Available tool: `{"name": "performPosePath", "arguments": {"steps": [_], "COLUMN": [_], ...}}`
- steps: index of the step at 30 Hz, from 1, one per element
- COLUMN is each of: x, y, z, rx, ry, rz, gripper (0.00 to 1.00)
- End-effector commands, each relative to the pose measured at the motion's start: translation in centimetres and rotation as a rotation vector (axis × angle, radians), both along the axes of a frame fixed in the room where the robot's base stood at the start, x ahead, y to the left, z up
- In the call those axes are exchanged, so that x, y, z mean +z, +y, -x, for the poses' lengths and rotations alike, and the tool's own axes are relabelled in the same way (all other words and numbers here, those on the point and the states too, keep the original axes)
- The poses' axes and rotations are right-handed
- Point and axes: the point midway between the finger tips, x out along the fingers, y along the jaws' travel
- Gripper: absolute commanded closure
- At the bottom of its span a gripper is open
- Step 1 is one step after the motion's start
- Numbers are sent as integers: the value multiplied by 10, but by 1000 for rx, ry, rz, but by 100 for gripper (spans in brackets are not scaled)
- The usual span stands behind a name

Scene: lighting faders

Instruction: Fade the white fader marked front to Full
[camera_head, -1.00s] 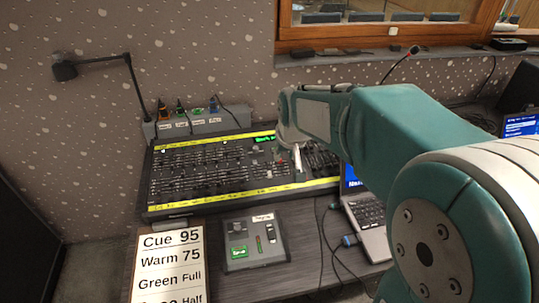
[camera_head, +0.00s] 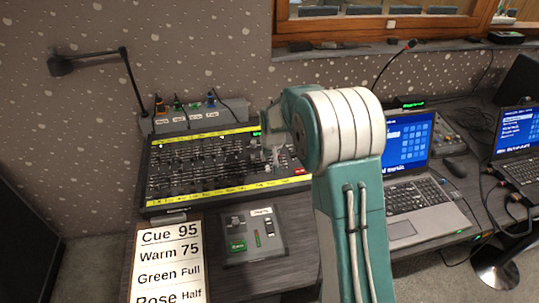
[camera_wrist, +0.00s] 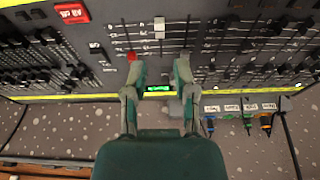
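The black lighting console (camera_head: 153,185) with yellow label strips stands against the wall. The wrist view shows its panel (camera_wrist: 215,75) close up, upside down, with rows of black faders. A white fader cap (camera_wrist: 159,28) sits in a slot just ahead of my gripper (camera_wrist: 162,68), roughly between the lines of its two fingers. A red cap (camera_wrist: 131,57) is beside the left fingertip. The fingers are apart with nothing between them. In the head view, my gripper (camera_head: 277,158) is over the console's right part and partly hides it. The label "front" cannot be read.
A cue card (camera_head: 172,262) and a small grey box (camera_head: 262,252) with a short fader lie in front. A laptop (camera_head: 430,205) stands right of my arm. A lamp (camera_head: 62,66) and plugs (camera_head: 195,105) are behind. A red button (camera_wrist: 72,13) is on the panel.

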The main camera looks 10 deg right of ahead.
Motion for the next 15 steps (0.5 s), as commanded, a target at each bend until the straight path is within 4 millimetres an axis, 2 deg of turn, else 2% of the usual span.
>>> {"name": "performPosePath", "arguments": {"steps": [15], "x": [-48], "y": [0], "z": [-16], "rx": [0], "ry": [3], "rz": [0], "gripper": [64]}}
